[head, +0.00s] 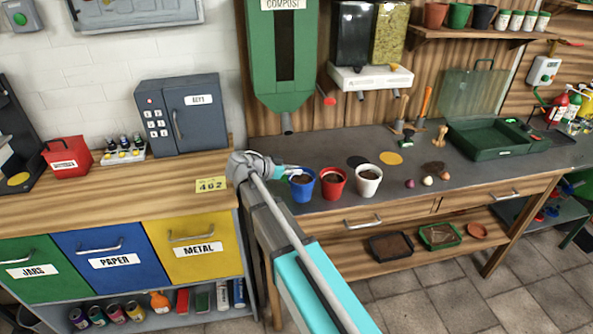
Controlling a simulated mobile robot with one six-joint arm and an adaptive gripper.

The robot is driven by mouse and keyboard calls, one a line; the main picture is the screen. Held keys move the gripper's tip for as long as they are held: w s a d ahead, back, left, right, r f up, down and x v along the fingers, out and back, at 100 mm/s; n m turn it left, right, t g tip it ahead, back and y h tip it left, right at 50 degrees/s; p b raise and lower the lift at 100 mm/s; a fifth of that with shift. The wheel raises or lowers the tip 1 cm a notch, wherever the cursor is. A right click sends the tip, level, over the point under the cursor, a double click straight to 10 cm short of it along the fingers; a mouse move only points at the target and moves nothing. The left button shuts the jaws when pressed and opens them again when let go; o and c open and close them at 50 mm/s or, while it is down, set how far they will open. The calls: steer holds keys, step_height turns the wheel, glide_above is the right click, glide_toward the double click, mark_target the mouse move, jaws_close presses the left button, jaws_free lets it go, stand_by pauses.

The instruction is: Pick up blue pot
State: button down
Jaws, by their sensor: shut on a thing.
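The blue pot (303,190) stands upright on the grey bench top, near its front left edge, with dark soil inside. My gripper (295,176) reaches it from the left, and its fingers are shut on the pot's left rim. The fingertips are small in this view and partly merge with the rim. Whether the pot is lifted off the bench cannot be told. A red pot (333,188) with soil stands close to its right.
A white pot (369,186) stands right of the red pot. Black (357,161) and yellow discs (390,158) lie behind. The green compost dispenser (283,60) hangs above. A wooden counter (120,195) adjoins at left. Small bulbs (428,181) lie right; bench between is clear.

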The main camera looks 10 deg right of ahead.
steer(key=s+r+p, duration=0.1)
steer(key=r+p, duration=0.1)
steer(key=s+d+r+p, duration=0.1)
steer(key=s+r+p, duration=0.1)
steer(key=r, duration=0.1)
steer(key=s+d+r+p, duration=0.1)
steer(key=s+r+p, duration=0.1)
steer(key=shift+r+p, duration=0.25)
steer(key=shift+p, duration=0.1)
steer(key=s+d+r+p, duration=0.3)
steer(key=s, duration=0.5)
steer(key=shift+d+r, duration=0.15)
steer(key=shift+d, duration=0.1)
